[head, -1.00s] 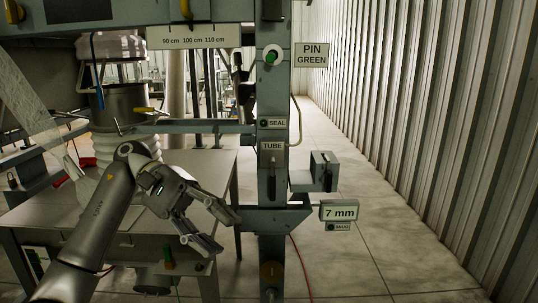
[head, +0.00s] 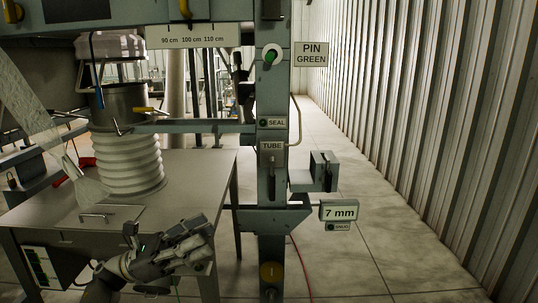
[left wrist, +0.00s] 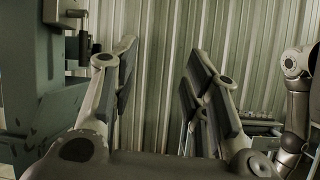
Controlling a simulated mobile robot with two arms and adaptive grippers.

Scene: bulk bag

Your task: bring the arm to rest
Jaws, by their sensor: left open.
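My left gripper (head: 205,243) is low in the head view, in front of the near edge of the grey table. It points to the right and holds nothing. In the left wrist view its two fingers (left wrist: 160,65) stand wide apart with only the corrugated wall behind the gap. Most of my left arm is below the frame in the head view. An arm link, which looks like mine, shows at the right of the left wrist view. My right gripper is not in view.
A grey table (head: 190,170) carries a ribbed white sleeve (head: 130,165). A steel post (head: 272,185) with a side bracket stands right of the gripper. A "7 mm" sign (head: 339,213) juts out beyond it. The floor (head: 375,230) towards the corrugated wall (head: 430,110) is clear.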

